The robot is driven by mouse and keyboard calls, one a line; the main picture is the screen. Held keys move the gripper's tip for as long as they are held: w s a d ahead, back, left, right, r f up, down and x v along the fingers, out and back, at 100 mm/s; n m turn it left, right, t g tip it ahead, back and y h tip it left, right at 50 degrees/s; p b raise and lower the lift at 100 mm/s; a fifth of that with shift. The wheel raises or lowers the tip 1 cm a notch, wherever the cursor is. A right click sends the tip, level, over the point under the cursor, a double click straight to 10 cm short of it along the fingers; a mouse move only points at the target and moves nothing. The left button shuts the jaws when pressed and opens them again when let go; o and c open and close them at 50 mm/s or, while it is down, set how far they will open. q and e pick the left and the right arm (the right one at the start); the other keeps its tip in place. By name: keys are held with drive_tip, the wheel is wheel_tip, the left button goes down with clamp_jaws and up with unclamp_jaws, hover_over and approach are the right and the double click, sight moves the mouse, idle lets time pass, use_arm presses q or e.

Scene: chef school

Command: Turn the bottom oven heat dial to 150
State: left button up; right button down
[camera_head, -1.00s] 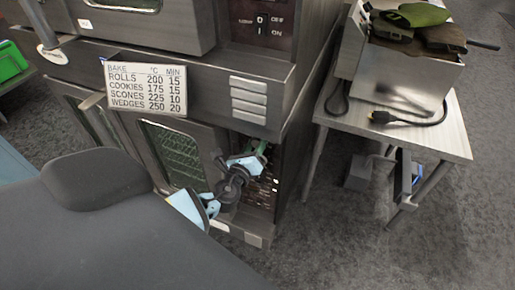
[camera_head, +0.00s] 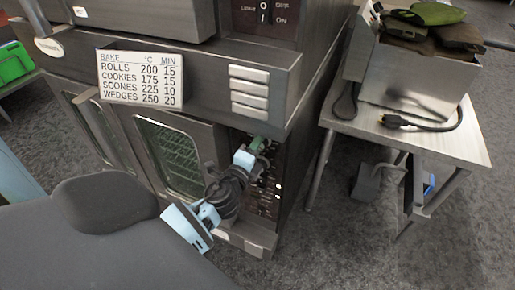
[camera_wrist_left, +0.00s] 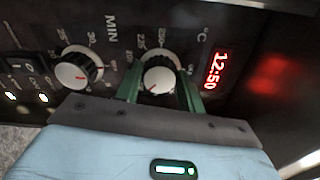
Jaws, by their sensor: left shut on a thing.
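The oven's heat dial (camera_wrist_left: 159,82) is a round white knob marked °C, with 225 and 250 readable on the scale beside it. A short red mark shows on its face; I cannot tell exactly which number it points to. My left gripper (camera_wrist_left: 160,72) has its green fingers on both sides of this dial and is shut on it. In the head view my left gripper (camera_head: 259,147) reaches the control panel (camera_head: 268,192) of the lower oven, and the dial is hidden there. My right gripper is out of view.
A second dial (camera_wrist_left: 80,70), marked MIN, is beside the heat dial. A red display (camera_wrist_left: 216,71) reads 12:50. A bake chart (camera_head: 141,78) hangs above the oven door (camera_head: 172,155). A side table (camera_head: 440,140) with a metal container (camera_head: 405,85) stands right.

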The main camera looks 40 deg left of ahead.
use_arm(q)
drive_tip(key=shift+n, duration=0.3)
idle(0.4)
drive_tip(key=o, duration=1)
drive_tip(key=shift+c, duration=0.2)
drive_tip(key=shift+s, duration=0.1)
drive_tip(key=v, duration=0.7)
drive_tip(key=shift+s+b, duration=0.3)
drive_tip(key=shift+b, duration=0.15)
